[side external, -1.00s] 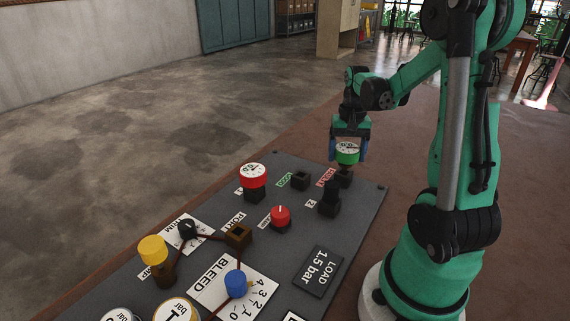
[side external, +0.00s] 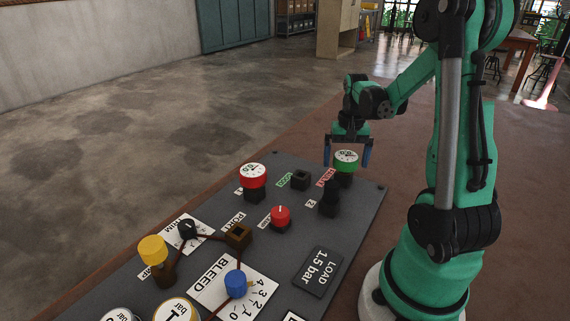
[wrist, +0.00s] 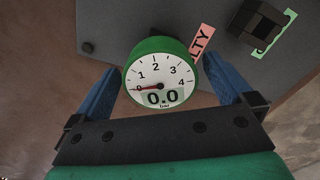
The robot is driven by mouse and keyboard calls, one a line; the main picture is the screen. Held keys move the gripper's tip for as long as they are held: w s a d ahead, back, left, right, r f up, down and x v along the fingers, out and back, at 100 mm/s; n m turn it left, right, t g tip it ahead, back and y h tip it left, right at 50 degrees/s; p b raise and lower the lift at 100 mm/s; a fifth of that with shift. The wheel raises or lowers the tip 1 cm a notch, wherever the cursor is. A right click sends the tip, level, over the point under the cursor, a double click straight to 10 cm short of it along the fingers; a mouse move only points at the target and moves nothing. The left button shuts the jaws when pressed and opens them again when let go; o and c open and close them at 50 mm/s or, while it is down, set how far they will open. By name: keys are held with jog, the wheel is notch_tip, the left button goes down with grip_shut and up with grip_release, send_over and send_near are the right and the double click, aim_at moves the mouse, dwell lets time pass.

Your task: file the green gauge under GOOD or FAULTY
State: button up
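The green gauge (side external: 345,161) sits upright at the dark socket beside the red FAULTY label (side external: 326,175). In the wrist view the gauge (wrist: 161,84) faces me; its display reads 0.0 bar and its needle points near 0. The label (wrist: 202,42) is partly covered by the gauge there, with "LTY" showing. My gripper (side external: 347,163) is open, with one blue finger on each side of the gauge and gaps visible between. The GOOD socket (side external: 300,180), by the green label (side external: 284,180), is empty.
A plate (side external: 318,271) reads LOAD 1.5 bar. Yellow and blue knobs stand nearer the camera.

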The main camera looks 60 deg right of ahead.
aim_at(346, 156)
jog(key=shift+r, duration=0.1)
jog(key=shift+r, duration=2.4)
notch_tip(346, 156, up, 5)
jog(key=w+a+n+t, duration=0.1)
jog(key=a+n, duration=0.3)
jog(key=a, duration=0.4)
jog(key=w+a+f+n+t, duration=0.1)
jog(key=w+a+n+t, duration=0.1)
jog(key=a, duration=0.6)
jog(key=w+a+f+n+t, duration=0.1)
jog(key=w+a+n+t, duration=0.1)
jog(key=a+n+t, duration=0.2)
jog(key=a+n, duration=0.2)
jog(key=a, duration=0.2)
